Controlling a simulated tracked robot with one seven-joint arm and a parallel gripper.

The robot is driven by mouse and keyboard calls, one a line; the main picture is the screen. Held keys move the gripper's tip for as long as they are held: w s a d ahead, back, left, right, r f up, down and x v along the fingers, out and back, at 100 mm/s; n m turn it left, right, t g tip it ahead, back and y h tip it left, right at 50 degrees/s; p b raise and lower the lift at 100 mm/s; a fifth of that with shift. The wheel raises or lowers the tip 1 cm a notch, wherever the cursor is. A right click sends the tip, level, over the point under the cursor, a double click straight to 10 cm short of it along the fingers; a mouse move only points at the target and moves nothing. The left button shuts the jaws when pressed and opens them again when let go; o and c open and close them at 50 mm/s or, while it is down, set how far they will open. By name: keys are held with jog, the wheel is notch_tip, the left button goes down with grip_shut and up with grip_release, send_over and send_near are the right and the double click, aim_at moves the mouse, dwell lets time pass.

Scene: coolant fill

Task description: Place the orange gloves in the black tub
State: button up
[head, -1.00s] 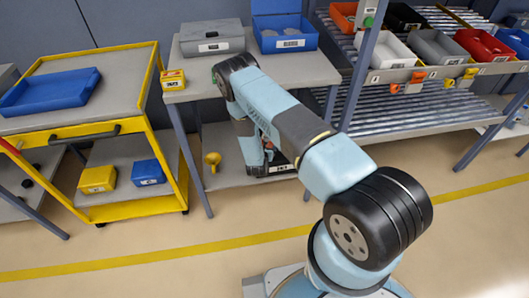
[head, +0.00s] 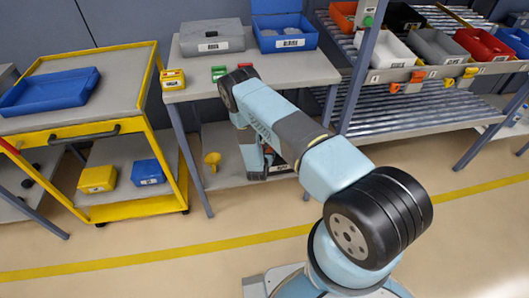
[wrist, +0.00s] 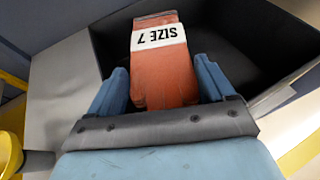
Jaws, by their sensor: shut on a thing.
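My gripper (wrist: 163,72) is shut on the orange gloves (wrist: 166,77), a flat bundle with a white "SIZE 7" band, in the wrist view. The gloves stick out ahead between the two blue fingers. Behind them the dark inside of the black tub (wrist: 245,50) fills much of the wrist view. The gloves overlap the tub there; I cannot tell how far above or inside it they are. In the head view my arm hides most of the tub and the gloves, at the lower shelf under the grey table.
The grey table (head: 320,68) above the lower shelf holds a grey case (head: 212,36), a blue bin (head: 285,40) and small green and red boxes (head: 218,73). A yellow funnel (head: 212,160) stands on the lower shelf, left of my arm. A table leg (head: 192,160) is nearby.

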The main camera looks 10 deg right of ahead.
jog(key=shift+f, duration=0.2)
jog(key=o, duration=0.9)
jog(key=shift+r, duration=0.15)
jog(key=shift+r, duration=0.3)
jog(key=shift+s+a+r, duration=0.1)
jog(key=shift+s+r, duration=0.05)
jog(key=shift+r, duration=0.15)
jog(key=v, duration=1.1)
jog(key=shift+s, duration=0.25)
jog(key=shift+a+r, duration=0.1)
